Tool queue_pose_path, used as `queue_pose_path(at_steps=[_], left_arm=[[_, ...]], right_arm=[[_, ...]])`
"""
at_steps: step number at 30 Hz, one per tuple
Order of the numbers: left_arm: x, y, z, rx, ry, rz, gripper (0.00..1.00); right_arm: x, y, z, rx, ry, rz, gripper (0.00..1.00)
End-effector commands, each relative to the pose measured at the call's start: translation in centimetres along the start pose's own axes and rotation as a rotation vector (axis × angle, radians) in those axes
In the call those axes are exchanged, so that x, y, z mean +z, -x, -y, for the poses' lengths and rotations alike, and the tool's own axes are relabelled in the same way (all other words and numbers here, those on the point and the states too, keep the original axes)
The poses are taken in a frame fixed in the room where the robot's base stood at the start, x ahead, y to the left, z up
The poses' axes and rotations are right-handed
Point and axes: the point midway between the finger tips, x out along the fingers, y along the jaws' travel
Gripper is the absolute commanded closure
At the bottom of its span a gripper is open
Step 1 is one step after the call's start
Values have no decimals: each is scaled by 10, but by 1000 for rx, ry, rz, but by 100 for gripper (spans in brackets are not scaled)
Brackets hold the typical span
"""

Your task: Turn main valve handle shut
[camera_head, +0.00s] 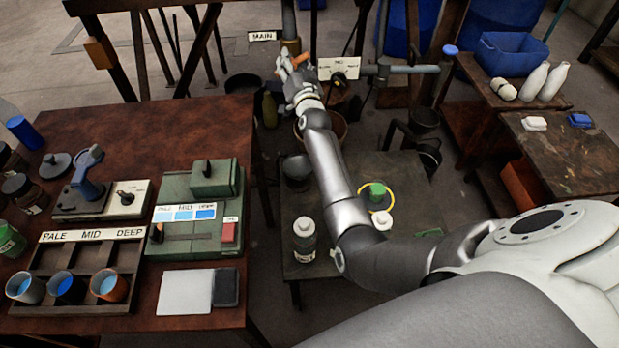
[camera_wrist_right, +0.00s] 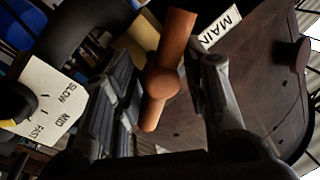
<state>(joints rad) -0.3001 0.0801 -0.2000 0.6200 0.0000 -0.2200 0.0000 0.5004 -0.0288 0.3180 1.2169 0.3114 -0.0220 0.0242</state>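The main valve handle is an orange-brown bar with a round hub (camera_wrist_right: 163,83), close up in the right wrist view. It lies between the two fingers of my right gripper (camera_wrist_right: 172,72), with a visible gap towards the right finger. In the head view the handle (camera_head: 302,60) shows as a small orange piece at the fingertips of my right gripper (camera_head: 292,68), on the pipe beside the MAIN sign (camera_head: 263,36). The MAIN sign also shows in the wrist view (camera_wrist_right: 221,29). My right gripper looks open; contact with the handle is unclear. My left gripper is out of view.
A SLOW/FAST dial plate (camera_head: 338,68) stands right of the gripper, close by in the wrist view (camera_wrist_right: 42,97). A pipe (camera_head: 405,69) runs right from it. A wooden bench (camera_head: 190,120) with controls fills the left. A low table (camera_head: 410,190) lies under my right arm.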

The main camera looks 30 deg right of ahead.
Motion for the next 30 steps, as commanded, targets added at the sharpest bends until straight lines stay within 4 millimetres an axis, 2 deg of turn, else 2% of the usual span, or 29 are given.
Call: queue_pose_path(at_steps=[1,8,9,27,30], left_arm=[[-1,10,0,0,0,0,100],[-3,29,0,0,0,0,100],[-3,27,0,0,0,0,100],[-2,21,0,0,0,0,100],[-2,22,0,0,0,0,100]], right_arm=[[-5,0,2,0,95,20,60],[-3,0,4,0,500,101,60],[1,5,2,0,526,109,60],[-9,113,4,0,511,107,60],[6,126,2,-16,532,184,60]])
